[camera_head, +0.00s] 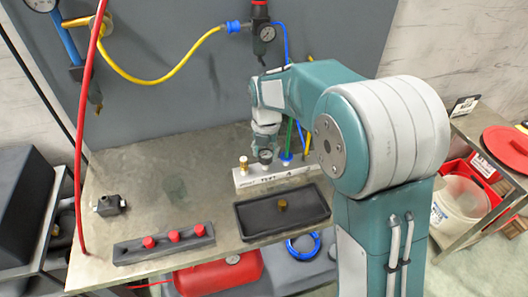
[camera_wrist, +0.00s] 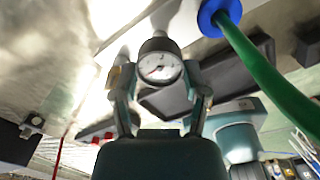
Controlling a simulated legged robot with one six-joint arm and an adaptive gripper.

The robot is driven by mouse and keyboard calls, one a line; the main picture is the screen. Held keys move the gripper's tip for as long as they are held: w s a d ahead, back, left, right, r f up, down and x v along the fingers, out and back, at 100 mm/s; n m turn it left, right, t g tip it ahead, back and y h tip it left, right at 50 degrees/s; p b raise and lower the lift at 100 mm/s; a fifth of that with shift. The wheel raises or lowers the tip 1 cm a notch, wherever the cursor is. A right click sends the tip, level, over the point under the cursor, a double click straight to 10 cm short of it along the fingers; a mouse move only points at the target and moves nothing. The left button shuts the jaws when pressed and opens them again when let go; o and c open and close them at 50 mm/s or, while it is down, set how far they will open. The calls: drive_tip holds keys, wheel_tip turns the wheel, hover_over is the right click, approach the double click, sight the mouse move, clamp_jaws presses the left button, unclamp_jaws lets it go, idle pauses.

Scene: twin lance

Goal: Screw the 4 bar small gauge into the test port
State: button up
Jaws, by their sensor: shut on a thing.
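My gripper (camera_wrist: 161,72) is shut on a small round gauge (camera_wrist: 159,68) with a white dial and dark rim. In the head view my gripper (camera_head: 265,152) is over the middle of the white test block (camera_head: 262,184), between a brass fitting (camera_head: 244,165) and a blue fitting (camera_head: 286,157) with a green hose. The gauge's stem end points toward a pale post on the block in the wrist view. I cannot tell whether the stem touches or is inside the port. The dial's range is too small to read.
A black tray (camera_head: 246,230) with a brass piece (camera_head: 283,205) lies in front of the block. A rack (camera_head: 130,255) with red knobs and a small black fitting (camera_head: 109,205) are to the left. The green hose (camera_wrist: 262,75) passes close beside my gripper.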

drive_tip(key=m, duration=0.5)
drive_tip(key=shift+d+f+m, duration=0.25)
drive_tip(key=shift+d+m, duration=0.05)
drive_tip(key=m, duration=0.5)
drive_tip(key=shift+d+m, duration=0.1)
drive_tip(key=shift+m, duration=0.3)
drive_tip(key=m, duration=1.1)
drive_tip(key=shift+w+m, duration=0.1)
drive_tip(key=shift+m, duration=0.3)
drive_tip(key=shift+a, duration=0.2)
drive_tip(key=o, duration=1.1)
drive_tip(key=shift+w, duration=0.15)
drive_tip(key=shift+c, duration=0.2)
drive_tip(key=shift+a+r, duration=0.1)
